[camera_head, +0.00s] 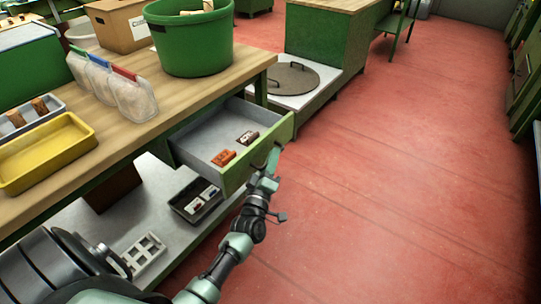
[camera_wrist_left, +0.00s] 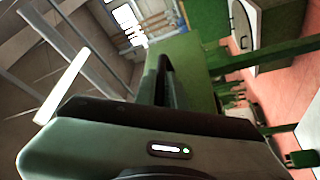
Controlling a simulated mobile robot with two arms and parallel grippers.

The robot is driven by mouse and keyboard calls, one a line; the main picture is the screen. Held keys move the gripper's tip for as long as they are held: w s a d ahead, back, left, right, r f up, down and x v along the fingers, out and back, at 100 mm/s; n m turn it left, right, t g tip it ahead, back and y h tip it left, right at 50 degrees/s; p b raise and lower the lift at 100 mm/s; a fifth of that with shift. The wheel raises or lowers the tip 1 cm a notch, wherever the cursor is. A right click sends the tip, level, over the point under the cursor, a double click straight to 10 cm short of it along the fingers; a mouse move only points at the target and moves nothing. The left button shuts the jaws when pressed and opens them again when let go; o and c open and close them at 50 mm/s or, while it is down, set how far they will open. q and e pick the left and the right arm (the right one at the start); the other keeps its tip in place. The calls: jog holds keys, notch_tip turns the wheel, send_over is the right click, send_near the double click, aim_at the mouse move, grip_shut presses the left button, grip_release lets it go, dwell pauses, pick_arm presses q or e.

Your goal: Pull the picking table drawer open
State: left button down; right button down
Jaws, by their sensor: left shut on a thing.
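The picking table drawer (camera_head: 200,141) stands pulled out from under the wooden tabletop, its grey inside showing. Its front is green. In the left wrist view the green drawer front (camera_wrist_left: 192,62) lies just beyond the gripper. My right gripper is not in view.
The picking table (camera_head: 95,115) carries a green tub (camera_head: 190,45), a yellow tray (camera_head: 45,155) and clear bags (camera_head: 130,95). A dark tray (camera_head: 195,203) sits on the lower shelf, below the drawer. The red floor (camera_head: 400,180) to the right is clear.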

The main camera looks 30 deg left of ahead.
pick_arm(q)
jog(key=shift+f, duration=0.1)
jog(key=c, duration=1.8)
grip_release()
jog(key=shift+o, duration=0.2)
jog(key=shift+s, duration=0.1)
jog(key=v, duration=0.7)
jog(key=shift+s, duration=0.35)
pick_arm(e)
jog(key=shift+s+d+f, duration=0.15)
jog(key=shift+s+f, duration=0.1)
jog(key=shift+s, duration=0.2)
pick_arm(q)
jog(key=shift+d, duration=0.1)
